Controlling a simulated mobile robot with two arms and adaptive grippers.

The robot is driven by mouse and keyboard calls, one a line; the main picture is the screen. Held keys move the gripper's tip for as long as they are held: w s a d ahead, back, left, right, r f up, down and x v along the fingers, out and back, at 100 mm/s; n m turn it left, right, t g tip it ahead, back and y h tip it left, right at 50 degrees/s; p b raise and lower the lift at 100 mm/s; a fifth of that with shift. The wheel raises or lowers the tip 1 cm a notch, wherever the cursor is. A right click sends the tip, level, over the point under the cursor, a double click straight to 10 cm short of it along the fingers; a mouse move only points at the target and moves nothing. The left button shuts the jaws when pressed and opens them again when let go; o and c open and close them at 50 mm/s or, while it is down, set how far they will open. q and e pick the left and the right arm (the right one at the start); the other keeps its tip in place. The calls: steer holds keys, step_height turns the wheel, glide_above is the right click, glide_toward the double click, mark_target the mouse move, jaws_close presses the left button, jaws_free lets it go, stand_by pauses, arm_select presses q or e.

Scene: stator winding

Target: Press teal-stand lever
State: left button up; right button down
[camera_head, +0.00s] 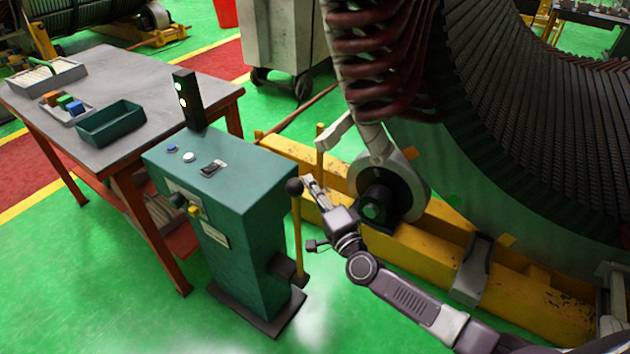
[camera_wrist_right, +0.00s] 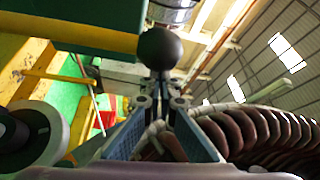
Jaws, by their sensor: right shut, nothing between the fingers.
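The teal stand (camera_head: 240,210) stands on the green floor with buttons and a small switch on its top. Its lever is a yellow rod (camera_head: 297,235) on the stand's right side, upright, topped by a dark ball knob (camera_head: 294,186). My right gripper (camera_head: 309,183) is shut and empty, just right of the knob. In the right wrist view the knob (camera_wrist_right: 160,48) is straight ahead of the shut fingertips (camera_wrist_right: 160,95). I cannot tell whether they touch it. My left gripper is not in view.
A grey table (camera_head: 140,75) with a green tray (camera_head: 110,124) and small coloured blocks stands behind the stand at left. The large stator (camera_head: 540,130) and a yellow beam (camera_head: 530,300) lie to the right. Green floor is clear in front.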

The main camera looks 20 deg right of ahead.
steer(key=shift+s+a, duration=0.1)
arm_select(q)
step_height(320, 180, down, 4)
steer(key=b, duration=0.3)
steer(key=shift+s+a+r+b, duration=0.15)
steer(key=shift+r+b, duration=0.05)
steer(key=shift+b, duration=0.1)
arm_select(e)
steer(key=s+a+f+n, duration=0.1)
steer(key=s+a+f, duration=0.1)
steer(key=s+a, duration=0.5)
steer(key=s+a+f+n+t+y, duration=0.1)
steer(key=s+a+f+n, duration=0.1)
steer(key=s+a, duration=0.5)
steer(key=a+f, duration=0.1)
steer(key=a, duration=0.3)
steer(key=shift+s+a, duration=0.2)
steer(key=shift+a, duration=0.05)
